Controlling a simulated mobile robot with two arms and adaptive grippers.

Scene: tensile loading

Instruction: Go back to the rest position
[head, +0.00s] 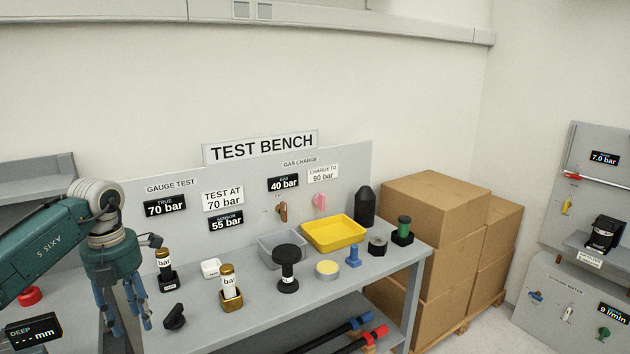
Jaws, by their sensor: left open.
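My left gripper (122,305) hangs at the left end of the test bench (250,325), fingers pointing down. It is open, and nothing shows between its fingers. My left arm (45,245) comes in from the left edge. The gripper is just left of a small black knob-like part (174,317) and a gold-topped gauge in a black holder (164,265). Whether the fingers touch the bench cannot be told. My right gripper is not in view.
The bench holds a gold-based gauge (229,289), a black flanged piece (287,270), a grey tray (268,252), a yellow tray (362,234) and a black cylinder (365,206). Cardboard boxes (430,220) stand right of it. Another panel (590,170) is at far right.

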